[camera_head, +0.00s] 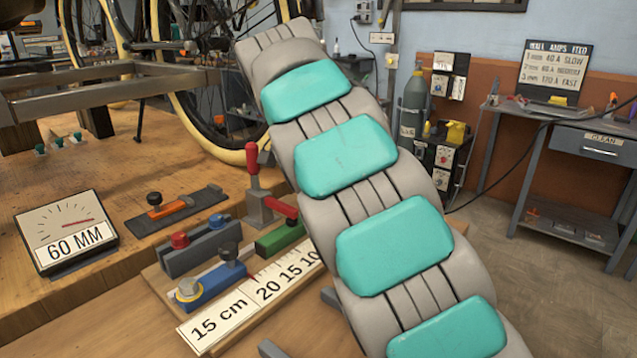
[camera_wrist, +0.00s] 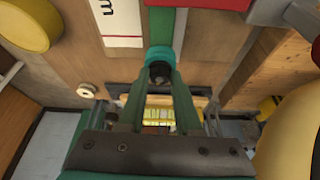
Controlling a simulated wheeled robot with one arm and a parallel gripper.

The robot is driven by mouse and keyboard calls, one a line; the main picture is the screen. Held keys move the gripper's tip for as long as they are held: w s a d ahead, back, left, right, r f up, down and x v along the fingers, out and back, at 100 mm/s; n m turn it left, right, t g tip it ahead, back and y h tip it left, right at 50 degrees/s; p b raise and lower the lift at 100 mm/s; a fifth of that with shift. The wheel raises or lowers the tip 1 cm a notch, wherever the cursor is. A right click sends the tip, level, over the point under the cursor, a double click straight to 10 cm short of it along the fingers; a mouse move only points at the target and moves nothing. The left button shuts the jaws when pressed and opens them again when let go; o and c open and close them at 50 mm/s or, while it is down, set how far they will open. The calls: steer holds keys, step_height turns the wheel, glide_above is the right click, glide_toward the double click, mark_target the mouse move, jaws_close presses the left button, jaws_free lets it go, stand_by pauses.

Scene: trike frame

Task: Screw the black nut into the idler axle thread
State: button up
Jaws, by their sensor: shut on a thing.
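In the wrist view, my gripper (camera_wrist: 160,78) has its two dark green fingers drawn together at the tips. They are shut on a small dark round piece, which looks like the black nut (camera_wrist: 160,71). A teal rounded part (camera_wrist: 158,54) lies right at the far side of the nut; I cannot tell if they touch. I cannot make out the idler axle thread in either view. My segmented grey and teal arm fills the middle of the head view, and my gripper does not show there.
A wooden board holds a ruler strip (camera_head: 218,315), a blue clamp (camera_head: 210,285), a green block (camera_head: 280,238) and a red-handled toggle clamp (camera_head: 262,205). A 60 MM gauge (camera_head: 66,237) stands left on the bench (camera_head: 25,190). A yellow-tyred wheel (camera_head: 200,125) is behind.

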stand_by(0.3)
steer(key=shift+w+m+h, duration=0.1)
steer(key=shift+m+h, duration=0.2)
steer(key=shift+m, duration=0.6)
steer(key=o, duration=0.7)
steer(key=shift+g, duration=0.3)
steer(key=shift+f+n+b, duration=0.15)
steer(key=shift+n+b, duration=0.25)
steer(key=shift+r+n, duration=0.2)
steer(key=shift+n, duration=0.3)
